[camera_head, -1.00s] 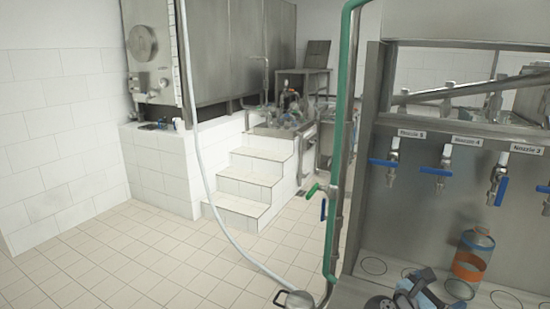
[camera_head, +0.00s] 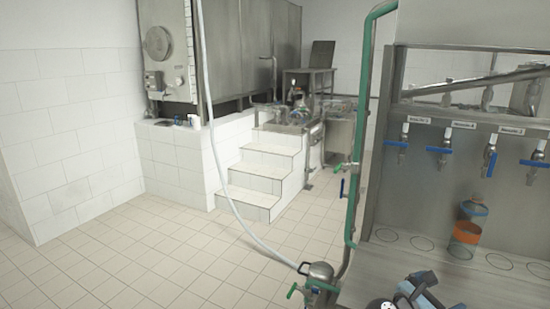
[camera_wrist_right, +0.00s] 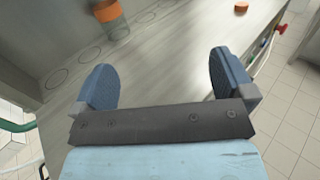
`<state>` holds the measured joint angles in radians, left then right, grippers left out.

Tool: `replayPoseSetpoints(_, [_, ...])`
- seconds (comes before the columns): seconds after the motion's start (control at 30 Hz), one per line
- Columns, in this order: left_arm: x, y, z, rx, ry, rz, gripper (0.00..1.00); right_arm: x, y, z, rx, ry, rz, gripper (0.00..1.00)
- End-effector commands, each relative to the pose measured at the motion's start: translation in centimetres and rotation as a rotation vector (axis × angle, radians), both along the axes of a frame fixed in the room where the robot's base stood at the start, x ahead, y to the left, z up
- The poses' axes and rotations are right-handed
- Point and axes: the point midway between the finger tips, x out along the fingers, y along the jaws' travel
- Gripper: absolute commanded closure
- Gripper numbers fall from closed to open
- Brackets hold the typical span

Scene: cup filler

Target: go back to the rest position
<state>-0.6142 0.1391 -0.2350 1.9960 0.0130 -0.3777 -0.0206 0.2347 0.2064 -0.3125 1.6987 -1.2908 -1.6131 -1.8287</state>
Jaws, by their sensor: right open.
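My right gripper shows at the bottom of the head view (camera_head: 418,295), low in front of the filling bench. In the right wrist view (camera_wrist_right: 165,82) its two blue-padded fingers are wide apart with nothing between them. A clear container with an orange band (camera_head: 467,232) stands upright on the bench below the nozzles. It is apart from the gripper. Its orange part (camera_wrist_right: 107,11) also shows at the top of the right wrist view, beyond the fingers. My left gripper is not in view.
The steel bench (camera_head: 395,262) has ring marks and several blue-handled nozzles (camera_head: 444,150) above it. A green pipe (camera_head: 360,130) runs up its left side. A steel pot-like fitting (camera_head: 320,272) with a hose stands at its foot. White steps (camera_head: 262,165) rise behind open tiled floor (camera_head: 150,250).

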Motion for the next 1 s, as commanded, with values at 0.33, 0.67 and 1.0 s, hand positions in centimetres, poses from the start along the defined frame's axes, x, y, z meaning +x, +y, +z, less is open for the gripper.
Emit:
replayPoseSetpoints(0.33, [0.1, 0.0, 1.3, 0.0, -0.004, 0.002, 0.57, -5.2, 5.6, -14.0, 0.683, -0.305, 0.312, 0.0])
replayPoseSetpoints(0.67, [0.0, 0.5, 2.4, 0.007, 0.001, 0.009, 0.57, -19.5, 16.7, -22.0, 1.897, -0.908, -0.07, 0.0])
replayPoseSetpoints(1.0, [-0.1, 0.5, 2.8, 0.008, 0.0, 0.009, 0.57, -25.4, 19.6, -20.5, 2.346, -1.255, -0.578, 0.0])
